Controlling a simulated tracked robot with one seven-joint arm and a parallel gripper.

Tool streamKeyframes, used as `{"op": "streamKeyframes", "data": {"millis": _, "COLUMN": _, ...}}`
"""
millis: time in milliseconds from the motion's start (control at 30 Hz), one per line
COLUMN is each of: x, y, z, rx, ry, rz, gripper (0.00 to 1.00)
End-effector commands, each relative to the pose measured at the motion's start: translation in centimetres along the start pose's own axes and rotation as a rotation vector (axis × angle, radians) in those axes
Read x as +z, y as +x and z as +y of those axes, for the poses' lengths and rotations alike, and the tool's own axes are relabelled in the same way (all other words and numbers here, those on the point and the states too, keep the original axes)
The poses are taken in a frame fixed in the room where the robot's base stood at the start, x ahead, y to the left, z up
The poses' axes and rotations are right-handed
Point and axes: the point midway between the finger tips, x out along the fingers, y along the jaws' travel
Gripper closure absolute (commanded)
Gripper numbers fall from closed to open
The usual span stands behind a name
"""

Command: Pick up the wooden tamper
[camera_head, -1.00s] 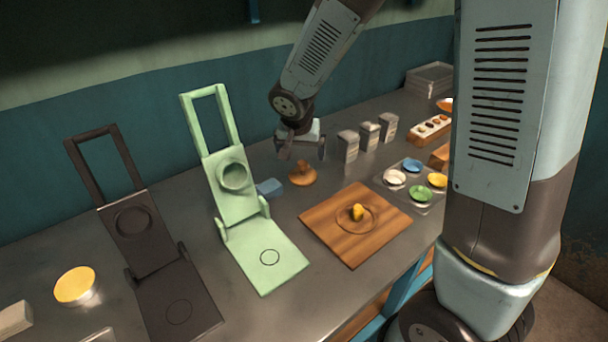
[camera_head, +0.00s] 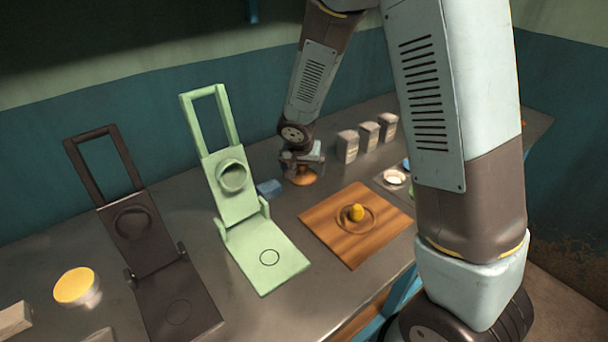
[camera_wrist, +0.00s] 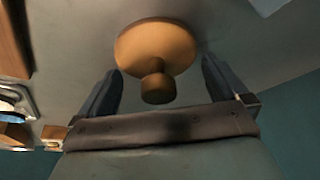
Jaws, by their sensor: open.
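The wooden tamper (camera_head: 305,178) stands on the grey metal counter, right of the green press, with my arm's end just over it. In the wrist view the tamper (camera_wrist: 155,50) shows its round wide base and its small knob, which points toward my gripper. My gripper (camera_wrist: 160,78) is open, with one finger on each side of the knob and a visible gap on both sides. In the head view my gripper (camera_head: 302,168) hides the tamper's upper part.
A green press (camera_head: 262,250) and a dark press (camera_head: 150,240) stand left. Several grey cartons (camera_head: 347,146) stand to the right.

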Motion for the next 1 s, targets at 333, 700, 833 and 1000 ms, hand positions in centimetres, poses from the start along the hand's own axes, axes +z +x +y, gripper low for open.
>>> {"op": "streamKeyframes", "data": {"millis": 333, "x": -0.02, "y": 0.06, "z": -0.03, "rx": -0.001, "ry": 0.000, "rz": 0.001, "gripper": 0.10}}
{"op": "streamKeyframes", "data": {"millis": 700, "x": -0.02, "y": 0.05, "z": -0.05, "rx": -0.001, "ry": 0.000, "rz": 0.001, "gripper": 0.39}}
{"op": "streamKeyframes", "data": {"millis": 833, "x": -0.03, "y": 0.03, "z": -0.05, "rx": -0.001, "ry": 0.000, "rz": 0.001, "gripper": 0.39}}
{"op": "streamKeyframes", "data": {"millis": 1000, "x": -0.33, "y": -0.51, "z": -0.03, "rx": -0.002, "ry": 0.002, "rz": 0.002, "gripper": 0.39}}
